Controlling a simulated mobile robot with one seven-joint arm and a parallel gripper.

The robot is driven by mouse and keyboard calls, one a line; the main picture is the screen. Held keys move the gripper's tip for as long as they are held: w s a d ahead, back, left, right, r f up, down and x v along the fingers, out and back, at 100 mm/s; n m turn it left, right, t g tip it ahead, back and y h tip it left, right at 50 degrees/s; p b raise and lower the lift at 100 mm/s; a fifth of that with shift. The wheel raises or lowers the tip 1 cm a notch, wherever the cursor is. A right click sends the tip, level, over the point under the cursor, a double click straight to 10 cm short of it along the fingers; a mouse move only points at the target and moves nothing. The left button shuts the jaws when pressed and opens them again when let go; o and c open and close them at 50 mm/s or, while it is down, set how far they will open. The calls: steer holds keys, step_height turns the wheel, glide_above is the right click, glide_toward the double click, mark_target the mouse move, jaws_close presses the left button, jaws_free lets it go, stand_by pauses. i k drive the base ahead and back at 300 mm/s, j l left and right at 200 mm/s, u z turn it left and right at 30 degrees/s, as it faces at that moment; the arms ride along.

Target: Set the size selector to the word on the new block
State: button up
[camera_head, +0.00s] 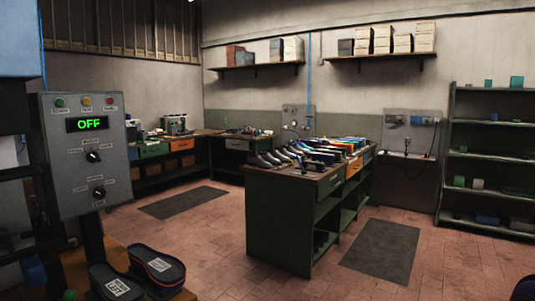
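A grey control panel (82,150) stands at the left, with a green display (88,125) reading OFF. Below the display are an upper black knob (93,156) and a lower black knob (98,193), each with small labels around it. The label words are too small to read, so I cannot tell which knob is the size selector. Two dark shoe-shaped pieces with white labels, a left one (118,288) and a right one (158,266), lie below the panel. I cannot pick out the new block or its word. My gripper is not in view.
A green workbench (280,215) with shoes and coloured pieces on it stands mid-room. Dark mats (382,250) lie on the tiled floor around it. A shelf rack (490,155) stands at the right. Open floor lies between the panel and the workbench.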

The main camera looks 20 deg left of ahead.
mark_target(92, 156)
steer(key=i+u, duration=0.2)
steer(key=u, duration=0.15)
steer(key=i+u, duration=0.2)
steer(key=u, duration=0.2)
steer(key=i+l+u, duration=0.15)
steer(key=u, duration=0.2)
